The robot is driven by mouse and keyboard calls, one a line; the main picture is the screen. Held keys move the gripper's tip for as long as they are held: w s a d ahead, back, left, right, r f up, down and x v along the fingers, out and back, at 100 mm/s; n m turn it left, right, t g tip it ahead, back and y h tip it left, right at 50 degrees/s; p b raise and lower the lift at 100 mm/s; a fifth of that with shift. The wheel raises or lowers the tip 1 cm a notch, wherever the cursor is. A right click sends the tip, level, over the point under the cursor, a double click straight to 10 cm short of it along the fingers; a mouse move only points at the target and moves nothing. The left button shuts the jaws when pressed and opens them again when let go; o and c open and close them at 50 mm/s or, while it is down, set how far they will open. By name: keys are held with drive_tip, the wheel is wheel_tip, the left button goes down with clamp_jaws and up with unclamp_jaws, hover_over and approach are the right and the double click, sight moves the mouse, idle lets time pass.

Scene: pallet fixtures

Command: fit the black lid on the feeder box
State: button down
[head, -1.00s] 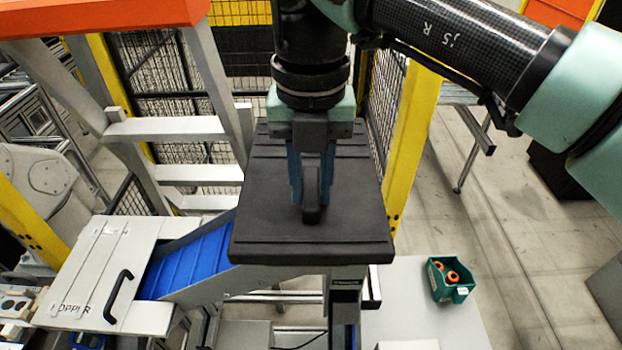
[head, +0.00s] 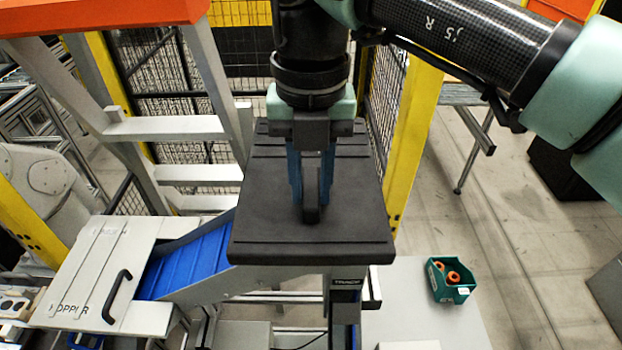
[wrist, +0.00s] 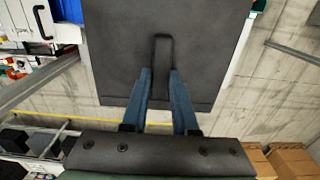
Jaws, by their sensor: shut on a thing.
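The black lid (head: 350,220) is a flat dark panel with ridges and an upright handle, in the middle of the head view. It also fills the upper middle of the wrist view (wrist: 115,50). My gripper (head: 311,195), with blue fingers, is shut on the lid's handle from above; the fingers flank the handle in the wrist view (wrist: 160,80). The lid looks about level. The feeder box (head: 245,283) shows as grey sides beneath the lid, with a blue ribbed chute (head: 190,263) at its left. The lid hides the box's top, so I cannot tell whether they touch.
A white hopper cover (head: 95,270) with a black handle stands at the left. A teal bin (head: 449,283) with orange parts sits on a light table (head: 415,315) at the right. Yellow posts (head: 412,140) and mesh fencing stand behind the lid.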

drive_tip(key=shift+f+b, duration=0.6)
drive_tip(key=shift+f, duration=0.1)
drive_tip(key=c, duration=0.6)
unclamp_jaws()
wheel_tip(320, 180, up, 13)
drive_tip(key=p, duration=0.2)
